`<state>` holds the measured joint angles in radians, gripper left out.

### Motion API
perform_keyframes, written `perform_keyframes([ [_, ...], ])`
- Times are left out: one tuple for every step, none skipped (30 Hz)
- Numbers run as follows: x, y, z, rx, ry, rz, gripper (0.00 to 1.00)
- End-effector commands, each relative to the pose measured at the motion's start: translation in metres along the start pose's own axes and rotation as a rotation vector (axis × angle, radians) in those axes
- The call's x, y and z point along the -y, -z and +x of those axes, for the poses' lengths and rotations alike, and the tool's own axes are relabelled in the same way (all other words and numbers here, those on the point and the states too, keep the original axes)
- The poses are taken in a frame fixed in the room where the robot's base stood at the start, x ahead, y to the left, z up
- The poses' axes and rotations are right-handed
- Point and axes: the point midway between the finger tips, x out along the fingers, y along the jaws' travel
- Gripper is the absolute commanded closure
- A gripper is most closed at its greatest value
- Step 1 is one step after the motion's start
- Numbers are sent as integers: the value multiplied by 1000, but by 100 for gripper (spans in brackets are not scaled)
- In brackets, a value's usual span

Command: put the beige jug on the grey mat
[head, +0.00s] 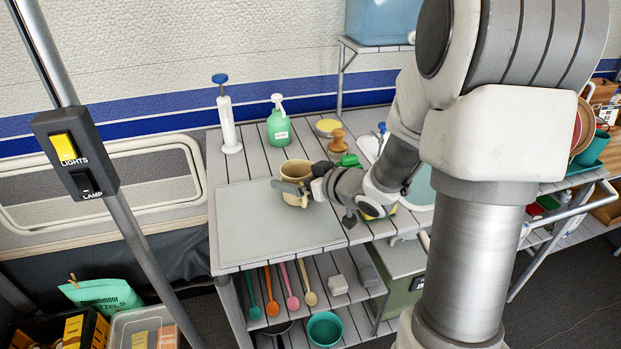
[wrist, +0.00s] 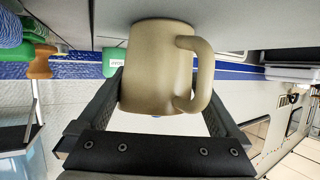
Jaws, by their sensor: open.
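The beige jug (head: 295,172) stands upright over the back right part of the grey mat (head: 262,235); its base looks to be on the mat, though my gripper partly covers it in the head view. My gripper (head: 294,188) reaches in from the right, open, with its fingers on either side of the jug. In the wrist view, which is upside down, the jug (wrist: 155,65) sits between the fingers (wrist: 160,100), its handle to the right and its base against the grey surface at the top.
Behind the jug stand a white pump bottle (head: 228,122), a green soap bottle (head: 278,125) and a brown wooden item (head: 337,142). A yellow and green sponge (head: 378,212) lies right of my gripper. The mat's left and front are clear. Utensils lie on the shelf below.

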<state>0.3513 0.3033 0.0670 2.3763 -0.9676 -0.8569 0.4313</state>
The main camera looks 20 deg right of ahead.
Motion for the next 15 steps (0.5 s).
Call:
perform_keyframes([
  [-1,2,-8,0,-3,0,0],
  [-1,2,-12,0,-3,0,0],
  [-1,3,-20,1,-4,1,0],
  [-1,3,-26,0,-4,1,0],
  [-1,4,-33,0,-6,1,0],
  [-2,4,-43,1,-6,2,0],
  [-2,4,-50,0,-6,2,0],
  [-1,4,-58,0,-6,2,0],
  [-2,4,-68,0,-7,3,0],
  [-1,4,-76,0,-6,3,0],
  [-1,5,-83,0,-6,2,0],
  [-2,4,-93,0,-7,3,0],
  [-1,5,-101,-1,-6,3,0],
  [-1,-2,-100,-3,-3,-2,0],
  [-1,-4,-100,-5,-2,-3,0],
])
